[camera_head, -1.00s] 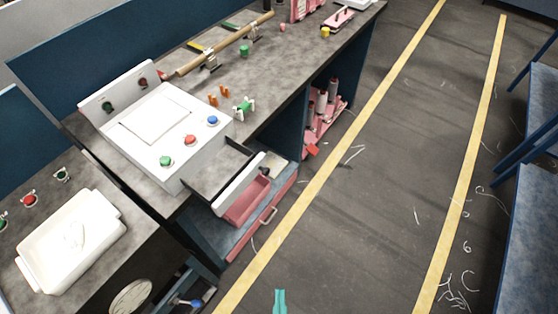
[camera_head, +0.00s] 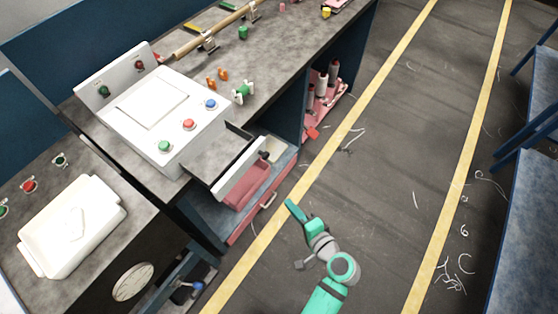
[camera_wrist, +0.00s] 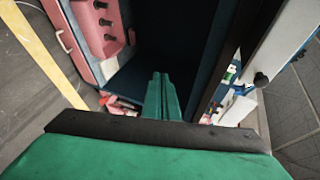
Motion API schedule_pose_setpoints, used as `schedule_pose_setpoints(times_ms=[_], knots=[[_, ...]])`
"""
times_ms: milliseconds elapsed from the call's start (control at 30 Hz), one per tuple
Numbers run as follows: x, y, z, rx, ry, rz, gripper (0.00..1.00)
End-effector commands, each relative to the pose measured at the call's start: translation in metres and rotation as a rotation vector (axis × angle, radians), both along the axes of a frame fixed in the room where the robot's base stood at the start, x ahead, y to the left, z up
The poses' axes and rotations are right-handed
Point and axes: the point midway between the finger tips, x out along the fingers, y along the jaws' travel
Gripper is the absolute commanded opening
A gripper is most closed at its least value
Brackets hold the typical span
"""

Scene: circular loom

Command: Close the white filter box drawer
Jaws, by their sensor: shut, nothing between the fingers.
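The white filter box (camera_head: 155,125) stands on the grey bench, with red, green and blue buttons on top. Its drawer (camera_head: 240,178) is pulled out toward the aisle, with a white front, a dark knob and a grey inside. In the wrist view a white panel with a black knob, which looks like the drawer front (camera_wrist: 283,42), is at the right. My green gripper (camera_head: 291,206) is over the aisle, to the right of and lower in the picture than the drawer front, apart from it. Its fingers (camera_wrist: 162,80) are together and empty.
Below the drawer is an open shelf with a pink bin (camera_head: 248,188) and a pink-edged base. A pink rack with spools (camera_head: 322,95) stands farther along under the bench. A white tub (camera_head: 72,228) sits on the near table.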

Motion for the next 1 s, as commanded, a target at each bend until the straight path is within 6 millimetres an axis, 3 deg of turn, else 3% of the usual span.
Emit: schedule_pose_setpoints(times_ms=[67,200,433,700,1000], knots=[[0.015,-0.014,0.029,0.075,-0.041,0.055,0.0],[0.023,-0.034,0.081,0.185,-0.11,0.187,0.0],[0.007,-0.066,0.146,0.254,-0.205,0.383,0.0],[-0.003,-0.074,0.167,0.261,-0.237,0.467,0.0],[0.021,-0.035,0.166,0.261,-0.236,0.468,0.0]])
